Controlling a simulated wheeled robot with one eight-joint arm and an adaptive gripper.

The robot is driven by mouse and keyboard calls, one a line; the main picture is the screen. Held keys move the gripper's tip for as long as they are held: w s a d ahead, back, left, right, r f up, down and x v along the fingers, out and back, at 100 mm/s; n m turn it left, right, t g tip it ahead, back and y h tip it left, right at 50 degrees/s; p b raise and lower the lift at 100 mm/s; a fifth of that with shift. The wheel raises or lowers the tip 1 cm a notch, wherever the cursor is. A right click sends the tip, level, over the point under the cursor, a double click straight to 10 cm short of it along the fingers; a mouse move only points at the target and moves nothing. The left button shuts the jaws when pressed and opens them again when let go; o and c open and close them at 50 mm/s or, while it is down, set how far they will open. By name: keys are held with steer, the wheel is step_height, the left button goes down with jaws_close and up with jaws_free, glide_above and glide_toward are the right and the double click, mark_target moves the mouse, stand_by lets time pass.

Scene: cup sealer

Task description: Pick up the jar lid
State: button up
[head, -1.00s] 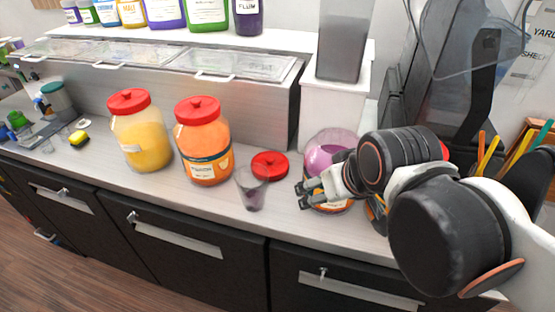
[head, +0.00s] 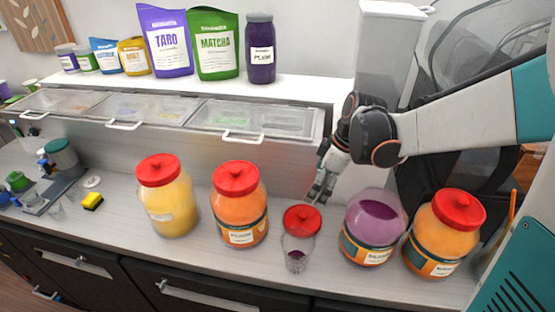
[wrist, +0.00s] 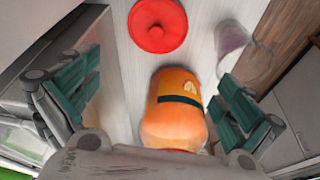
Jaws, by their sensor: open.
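The red jar lid (head: 302,220) lies on the counter, behind a clear cup and left of the open jar with purple contents (head: 372,222). In the wrist view the red lid (wrist: 157,25) lies flat near the top, with a small knob at its centre. My gripper (head: 318,196) is just above and behind the lid, fingers pointing down. In the wrist view its two green-padded fingers (wrist: 163,105) are wide apart with nothing between them in their grip. An orange jar (wrist: 176,110) shows beyond them, between the fingers in the picture.
A clear cup (head: 297,250) with dark contents stands in front of the lid. Orange jars with red lids stand left (head: 239,208) and right (head: 443,232), and a yellow jar (head: 167,196) farther left. A steel topping unit (head: 250,150) borders the back.

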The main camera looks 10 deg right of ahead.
steer(key=w+n, duration=0.1)
glide_above(304, 215)
steer(key=d, duration=0.1)
steer(key=shift+n+g, duration=0.4)
step_height(304, 215, down, 10)
steer(key=shift+r+b, duration=0.2)
steer(key=shift+b, duration=0.1)
steer(key=x, duration=0.2)
steer(key=b+x, duration=0.1)
steer(key=x, duration=0.1)
steer(key=shift+s+d+f, duration=0.1)
steer(key=shift+s+d, duration=0.1)
steer(key=shift+d, duration=0.1)
steer(key=shift+a+f, duration=0.2)
steer(key=shift+f, duration=0.4)
steer(key=shift+c, duration=0.2)
steer(key=c, duration=1.4)
